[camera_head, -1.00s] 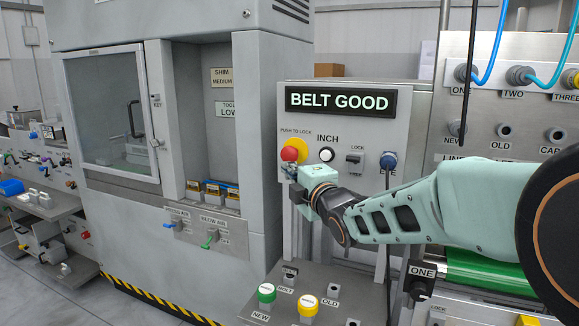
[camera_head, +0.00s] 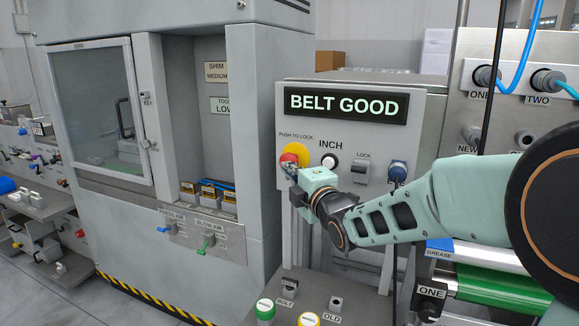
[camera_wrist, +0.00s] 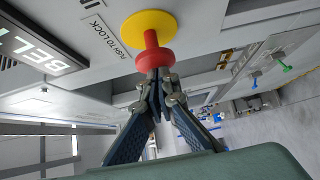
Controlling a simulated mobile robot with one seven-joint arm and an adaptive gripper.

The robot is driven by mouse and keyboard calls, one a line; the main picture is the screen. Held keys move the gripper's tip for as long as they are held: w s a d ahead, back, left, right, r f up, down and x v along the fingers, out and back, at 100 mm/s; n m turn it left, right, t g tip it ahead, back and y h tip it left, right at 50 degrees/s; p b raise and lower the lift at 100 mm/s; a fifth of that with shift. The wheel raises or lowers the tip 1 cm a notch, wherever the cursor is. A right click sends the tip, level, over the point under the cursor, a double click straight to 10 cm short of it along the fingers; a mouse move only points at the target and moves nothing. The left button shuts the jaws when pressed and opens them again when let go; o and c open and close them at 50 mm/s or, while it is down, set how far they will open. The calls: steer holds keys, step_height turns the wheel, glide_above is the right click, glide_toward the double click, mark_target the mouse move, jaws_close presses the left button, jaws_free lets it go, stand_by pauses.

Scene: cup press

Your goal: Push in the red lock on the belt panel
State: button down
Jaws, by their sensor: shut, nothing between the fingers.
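The red lock (camera_head: 287,159) is a round red button on a yellow disc (camera_head: 300,152), under the "PUSH TO LOCK" label at the left of the belt panel (camera_head: 425,130). In the wrist view the red lock (camera_wrist: 155,60) stands out from the yellow disc (camera_wrist: 147,27) on a red stem. My gripper (camera_head: 289,170) is at the red lock's front. In the wrist view my gripper (camera_wrist: 158,76) has its fingertips together at the lock's face. They appear to touch it; the exact contact is partly hidden. The fingers hold nothing.
The display (camera_head: 342,103) reads BELT GOOD. A white INCH button (camera_head: 330,161), a LOCK switch (camera_head: 361,171) and a blue connector (camera_head: 398,171) sit right of the lock. A grey cabinet (camera_head: 235,150) stands to the left.

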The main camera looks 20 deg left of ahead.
stand_by(0.3)
steer(key=shift+w+d+r+b, duration=0.1)
steer(key=shift+w+b, duration=0.75)
steer(key=shift+w, duration=0.2)
